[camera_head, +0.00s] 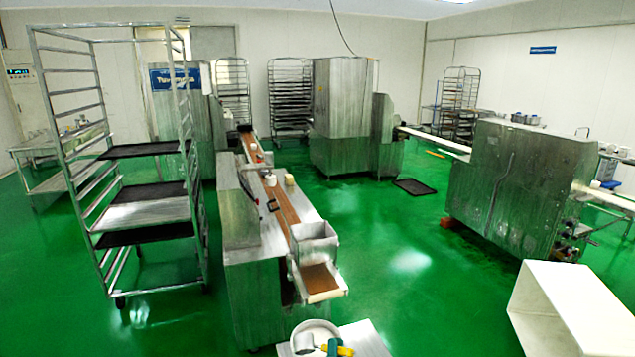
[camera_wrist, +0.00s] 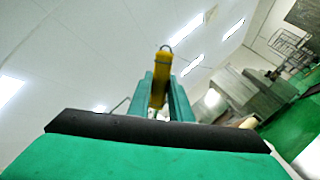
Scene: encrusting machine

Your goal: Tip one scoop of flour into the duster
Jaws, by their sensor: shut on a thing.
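In the wrist view my gripper (camera_wrist: 161,88) has its two green fingers closed on the yellow handle of the scoop (camera_wrist: 159,92), which ends in a small ring. In the head view the gripper (camera_head: 335,346) shows as a small green and yellow patch at the bottom edge, at a round white tub (camera_head: 318,325). A pale round shape there may be the scoop's bowl; I cannot tell whether it holds flour. A square metal hopper (camera_head: 314,246), which looks like the duster, sits over the near end of the conveyor, beyond the tub. Its inside is not clear.
The brown conveyor belt (camera_head: 285,206) runs away from the hopper, with small pale items on it. A tall tray rack (camera_head: 117,215) stands at left. A white open box (camera_head: 570,310) is at lower right. Green floor is clear right of the conveyor.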

